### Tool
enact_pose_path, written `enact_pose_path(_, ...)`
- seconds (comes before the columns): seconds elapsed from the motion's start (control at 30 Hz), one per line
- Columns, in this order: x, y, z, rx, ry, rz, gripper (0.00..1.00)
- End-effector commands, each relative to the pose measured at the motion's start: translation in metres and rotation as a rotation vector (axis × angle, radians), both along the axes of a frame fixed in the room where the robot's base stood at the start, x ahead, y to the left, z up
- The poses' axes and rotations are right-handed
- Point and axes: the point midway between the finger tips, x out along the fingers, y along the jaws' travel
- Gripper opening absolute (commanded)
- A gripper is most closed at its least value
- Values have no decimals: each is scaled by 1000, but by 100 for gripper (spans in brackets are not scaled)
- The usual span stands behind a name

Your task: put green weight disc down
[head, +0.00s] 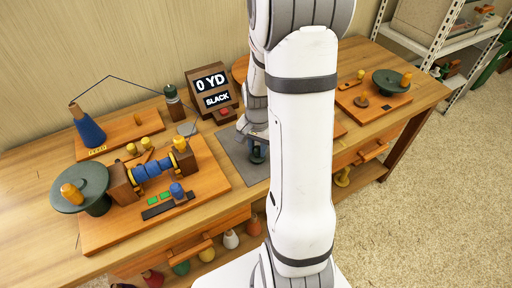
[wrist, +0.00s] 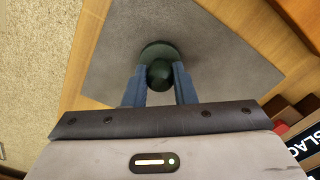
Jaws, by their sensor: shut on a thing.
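The green weight disc (wrist: 158,48) is dark green with a round knob on top. My gripper (wrist: 160,76) is shut on that knob, with one blue finger on each side. The disc is over the grey mat (wrist: 215,75) in the wrist view; whether it touches the mat I cannot tell. In the head view the disc (head: 258,158) shows small below my gripper (head: 257,146), beside the white arm. My arm hides part of the mat (head: 236,150) there.
A winder on a wooden board (head: 205,183) stands left of the mat. A blue cone (head: 88,130) is behind it. A display reading "0 YD" and "SLACK" (head: 211,84) stands behind the mat. Another board with a dark green wheel (head: 388,82) is at the right.

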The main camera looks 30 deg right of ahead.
Motion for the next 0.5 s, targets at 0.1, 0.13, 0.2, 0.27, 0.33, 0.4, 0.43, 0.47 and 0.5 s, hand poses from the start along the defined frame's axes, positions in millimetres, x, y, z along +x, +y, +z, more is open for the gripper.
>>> enact_pose_path(0.1,0,0,-3,0,0,0,0)
enact_pose_path(0.13,0,0,-4,0,0,1,0)
enact_pose_path(0.2,0,0,-3,0,0,1,29)
enact_pose_path(0.27,0,0,-3,0,0,1,34)
enact_pose_path(0.33,0,0,-3,0,0,1,40)
enact_pose_path(0.4,0,0,-2,0,0,1,45)
enact_pose_path(0.43,0,0,-2,0,0,1,46)
enact_pose_path(0.47,0,1,-2,0,0,1,46)
enact_pose_path(0.5,0,1,-2,0,0,1,46)
